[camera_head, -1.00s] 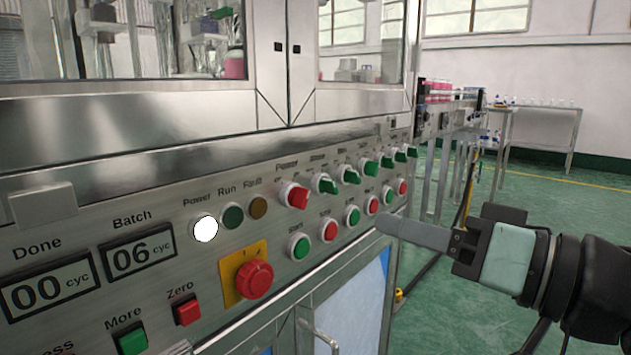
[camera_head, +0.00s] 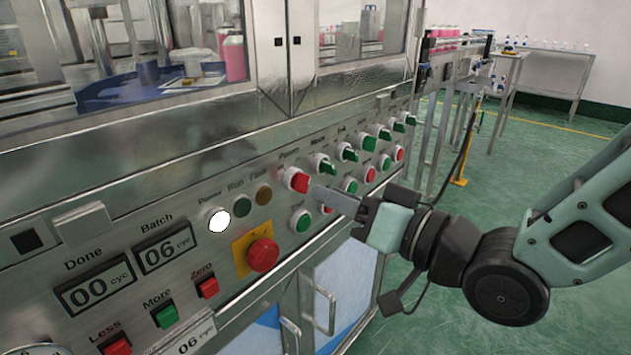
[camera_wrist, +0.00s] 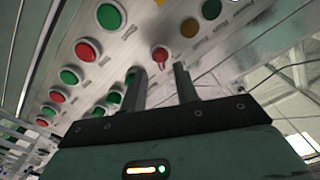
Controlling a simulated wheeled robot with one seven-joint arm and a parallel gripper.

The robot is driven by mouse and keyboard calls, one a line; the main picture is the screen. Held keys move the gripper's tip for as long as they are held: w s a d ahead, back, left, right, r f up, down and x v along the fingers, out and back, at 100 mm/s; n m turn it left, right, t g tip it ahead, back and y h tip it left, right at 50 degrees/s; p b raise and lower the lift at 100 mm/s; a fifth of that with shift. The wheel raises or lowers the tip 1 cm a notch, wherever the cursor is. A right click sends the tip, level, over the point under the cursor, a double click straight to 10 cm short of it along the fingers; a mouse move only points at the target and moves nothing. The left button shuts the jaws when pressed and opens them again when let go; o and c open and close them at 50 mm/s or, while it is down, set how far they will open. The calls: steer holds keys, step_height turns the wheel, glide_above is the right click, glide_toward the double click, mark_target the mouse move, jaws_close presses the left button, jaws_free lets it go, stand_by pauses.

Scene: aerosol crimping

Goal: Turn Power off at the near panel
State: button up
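The Power switch (camera_head: 296,180) is a red selector knob in a white ring, first in the upper row of the panel, next to green selector knobs. The white Power lamp (camera_head: 219,219) is lit to its lower left. My gripper (camera_head: 318,190) points left at the panel, its fingertips just right of the red knob. In the wrist view my gripper (camera_wrist: 160,70) is open, with a gap between its two fingers. The red knob (camera_wrist: 160,56) appears beyond the tips, in line with that gap. I cannot tell whether they touch.
A red emergency button (camera_head: 262,254) on a yellow plate stands out below the lamps. Green and red push buttons, such as a green one (camera_head: 301,220), lie below the selectors. Door handles (camera_head: 325,309) project beneath the panel. Open green floor lies right.

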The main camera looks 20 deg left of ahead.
mark_target(308, 186)
steer(key=shift+x, duration=2.05)
jaws_close()
steer(key=shift+b, duration=0.35)
steer(key=n+b, duration=0.2)
steer(key=shift+f+n, duration=0.15)
steer(key=shift+n, duration=0.25)
steer(key=n+b, duration=0.8)
steer(key=n, duration=0.1)
